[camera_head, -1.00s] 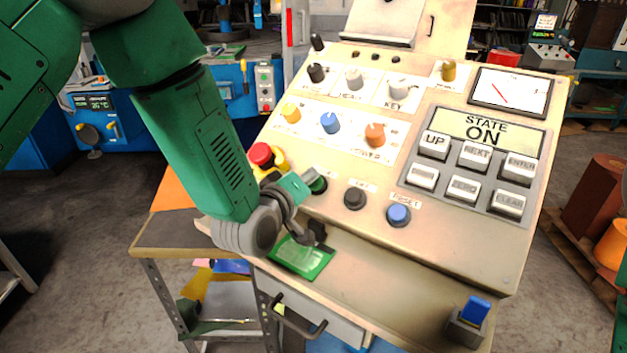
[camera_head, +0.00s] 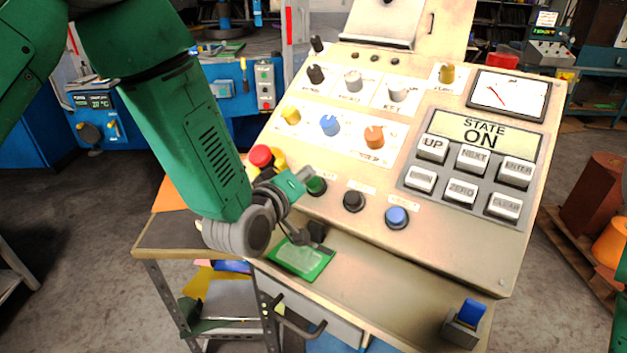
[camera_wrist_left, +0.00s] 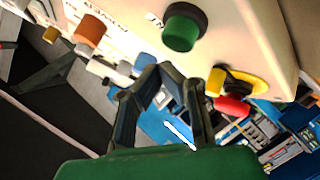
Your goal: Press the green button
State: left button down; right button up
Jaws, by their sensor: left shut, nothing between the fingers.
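The green button (camera_head: 316,186) sits in a black collar on the sloped panel, left of a black button and a blue button. In the left wrist view the green button (camera_wrist_left: 181,30) is at the top centre, fully in sight. My left gripper (camera_head: 302,177) is just left of the green button in the head view, with its fingers hard to make out. In the wrist view the grey fingers (camera_wrist_left: 170,72) are shut and empty, below the button in the picture. A gap shows between them and the button. My right gripper is out of view.
A red emergency button (camera_head: 261,156) with a yellow base is close behind my left gripper. Coloured knobs (camera_head: 329,125) rise farther up the panel. A green card (camera_head: 301,260) lies on the ledge below. A blue switch (camera_head: 472,312) stands at the lower right.

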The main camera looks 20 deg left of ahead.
pick_arm(q)
jog(key=s+r+p, duration=0.1)
jog(key=r, duration=0.1)
jog(key=s+r+p, duration=0.1)
jog(key=shift+s+a+r, duration=0.2)
jog(key=shift+a+r, duration=0.15)
jog(key=shift+a, duration=0.05)
dwell(0.5)
